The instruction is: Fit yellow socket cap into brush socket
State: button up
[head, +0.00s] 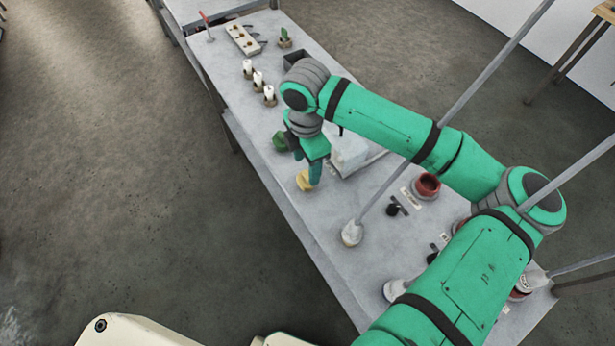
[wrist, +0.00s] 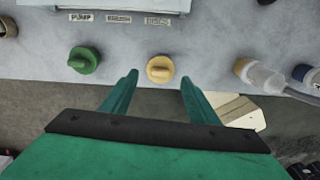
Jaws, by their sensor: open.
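The yellow socket cap (wrist: 160,68) stands on the grey table near its front edge, in the middle of the wrist view. It also shows in the head view (head: 304,182), partly behind a finger. My gripper (wrist: 158,84) is open and empty. Its two fingers lie apart, left and right of the cap in the wrist picture, and do not appear to touch it. In the head view my gripper (head: 307,170) hangs down at the cap.
A green cap (wrist: 84,60) stands left of the yellow one. A pale fitting with a clear tube (wrist: 265,79) lies to the right. A white box (head: 350,154), a red pot (head: 427,186) and a black knob (head: 393,210) stand on the table (head: 335,262). Grey poles cross the right side.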

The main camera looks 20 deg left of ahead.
aim_at(307, 175)
jog(key=shift+f, duration=3.4)
jog(key=c, duration=0.9)
